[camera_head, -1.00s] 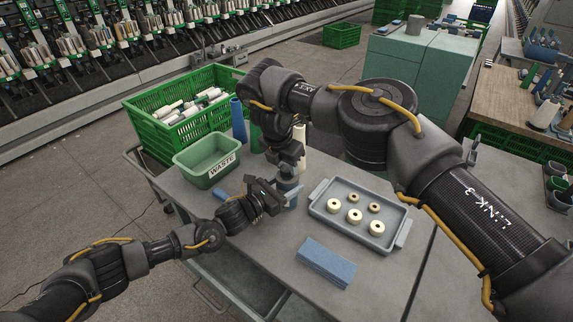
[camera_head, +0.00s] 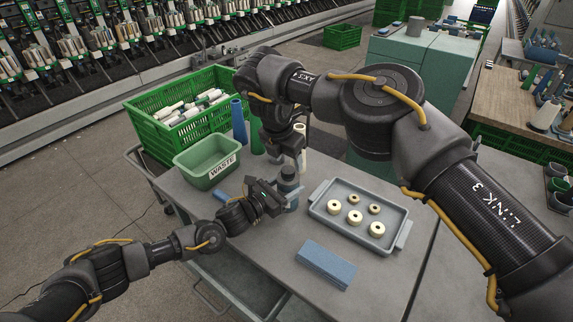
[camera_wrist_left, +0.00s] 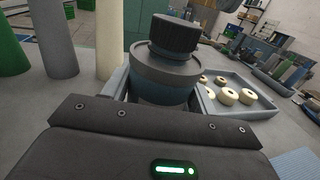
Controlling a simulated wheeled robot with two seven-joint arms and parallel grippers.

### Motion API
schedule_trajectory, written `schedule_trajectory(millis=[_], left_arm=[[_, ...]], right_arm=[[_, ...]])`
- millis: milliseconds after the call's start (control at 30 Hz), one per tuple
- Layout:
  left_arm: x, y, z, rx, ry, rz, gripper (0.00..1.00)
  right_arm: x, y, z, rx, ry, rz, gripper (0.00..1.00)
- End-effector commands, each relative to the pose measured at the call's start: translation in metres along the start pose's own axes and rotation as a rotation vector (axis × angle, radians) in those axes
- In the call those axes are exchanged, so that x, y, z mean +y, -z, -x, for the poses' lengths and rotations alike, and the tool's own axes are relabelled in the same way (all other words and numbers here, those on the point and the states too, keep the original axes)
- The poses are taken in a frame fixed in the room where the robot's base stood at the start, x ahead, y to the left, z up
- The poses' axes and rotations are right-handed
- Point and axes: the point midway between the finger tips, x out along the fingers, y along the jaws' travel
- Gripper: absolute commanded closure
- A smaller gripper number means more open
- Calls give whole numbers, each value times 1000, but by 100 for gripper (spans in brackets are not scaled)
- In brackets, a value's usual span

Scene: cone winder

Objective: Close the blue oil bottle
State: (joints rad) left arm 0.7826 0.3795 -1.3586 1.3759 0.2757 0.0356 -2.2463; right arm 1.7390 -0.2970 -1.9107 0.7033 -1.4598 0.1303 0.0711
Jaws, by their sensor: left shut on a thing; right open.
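The blue oil bottle (camera_head: 289,186) stands upright on the table. It also shows in the left wrist view (camera_wrist_left: 165,76), with a dark ribbed cap (camera_wrist_left: 175,35) sitting on its top. I cannot tell how tight the cap is. My left gripper (camera_head: 284,197) is shut around the bottle's body from the left side. My right gripper (camera_head: 298,162) is open and just above the cap, apart from it; its fingers are hard to make out against the dark arm.
A grey tray (camera_head: 398,238) with several cream rings lies right of the bottle. A green waste bin (camera_head: 192,178) stands left, with a green crate (camera_head: 150,138) behind. A blue block (camera_head: 326,264) lies in front. Tall cones (camera_head: 237,120) stand behind the bottle.

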Motion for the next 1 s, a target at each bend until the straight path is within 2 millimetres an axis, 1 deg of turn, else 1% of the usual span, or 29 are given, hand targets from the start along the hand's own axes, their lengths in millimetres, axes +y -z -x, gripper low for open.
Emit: schedule_trajectory(millis=[33, 133, 567, 667, 733, 767, 800, 833, 967, 1000], left_arm=[[0, 1, 0, 2, 0, 0, 100], [0, 1, 0, 2, -1, 0, 100], [1, 0, 0, 1, -1, 0, 100], [1, 1, 0, 1, -2, 0, 100], [1, 0, 0, 1, -2, 0, 100], [1, 1, 0, 1, -2, 0, 100], [1, 1, 0, 1, -2, 0, 100], [1, 1, 0, 1, -2, 0, 100], [1, 1, 0, 1, -2, 0, 100], [1, 1, 0, 1, -2, 0, 100]], right_arm=[[0, -2, 6, -2, -1, 1, 44], [0, -4, 14, -1, 0, 2, 44], [1, -6, 21, -4, -4, 0, 45], [0, -19, 29, -45, -2, -2, 45], [-2, -38, 36, -105, 1, 4, 45], [-2, -45, 38, -122, -3, 28, 45], [0, -53, 42, -132, -6, 108, 45], [1, -56, 42, -129, -7, 189, 45], [4, -62, 45, -89, -14, 558, 45], [4, -63, 46, -72, -17, 674, 45]])
